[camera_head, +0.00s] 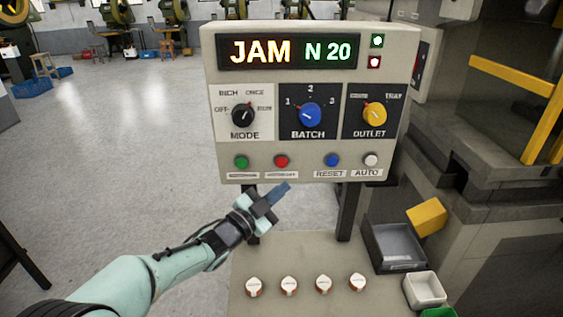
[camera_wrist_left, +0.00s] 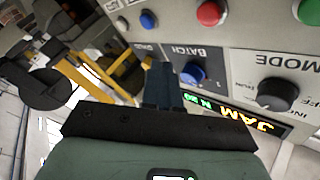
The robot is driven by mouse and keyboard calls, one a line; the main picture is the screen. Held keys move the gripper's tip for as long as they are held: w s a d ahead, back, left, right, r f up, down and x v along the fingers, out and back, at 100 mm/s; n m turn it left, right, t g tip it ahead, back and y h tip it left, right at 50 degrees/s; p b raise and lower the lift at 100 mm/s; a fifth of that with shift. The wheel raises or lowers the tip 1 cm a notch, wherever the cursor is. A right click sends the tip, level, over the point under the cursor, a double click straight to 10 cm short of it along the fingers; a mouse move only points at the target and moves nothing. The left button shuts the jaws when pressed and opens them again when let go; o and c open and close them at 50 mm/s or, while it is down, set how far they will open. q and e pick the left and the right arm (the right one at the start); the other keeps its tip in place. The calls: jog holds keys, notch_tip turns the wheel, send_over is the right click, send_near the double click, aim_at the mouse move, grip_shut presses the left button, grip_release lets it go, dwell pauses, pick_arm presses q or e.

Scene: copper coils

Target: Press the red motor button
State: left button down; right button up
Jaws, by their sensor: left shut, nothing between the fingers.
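The red button (camera_head: 281,161) is on the lower row of the grey control panel (camera_head: 300,179), between a green button (camera_head: 241,162) and a blue button (camera_head: 332,160). The label under it is too blurred to read. My left gripper (camera_head: 283,189) is shut and empty, its tips just below the panel's lower edge, under the red button in the picture. The gap in depth is unclear. In the left wrist view, the panel is upside down; the red button (camera_wrist_left: 210,13) lies up and right of my shut fingers (camera_wrist_left: 162,85). My right gripper is not in view.
A white AUTO button (camera_head: 370,160) sits right of the blue one. Above are MODE (camera_head: 243,115), BATCH (camera_head: 310,114) and OUTLET (camera_head: 374,114) knobs and a display (camera_head: 289,51) reading JAM N 20.

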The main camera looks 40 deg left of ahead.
aim_at(282, 162)
pick_arm(q)
jog(key=w+a+p, duration=0.3)
jog(key=w+a, duration=0.1)
jog(key=w, duration=0.1)
jog(key=shift+w+a, duration=0.35)
jog(key=shift+a, duration=0.05)
jog(key=shift+w, duration=0.1)
dwell(1.8)
jog(key=shift+w+a, duration=0.25)
jog(key=shift+w+a, duration=0.35)
dwell(0.8)
jog(key=shift+s+d+b, duration=0.55)
jog(key=shift+s+d, duration=0.05)
jog(key=shift+s, duration=0.15)
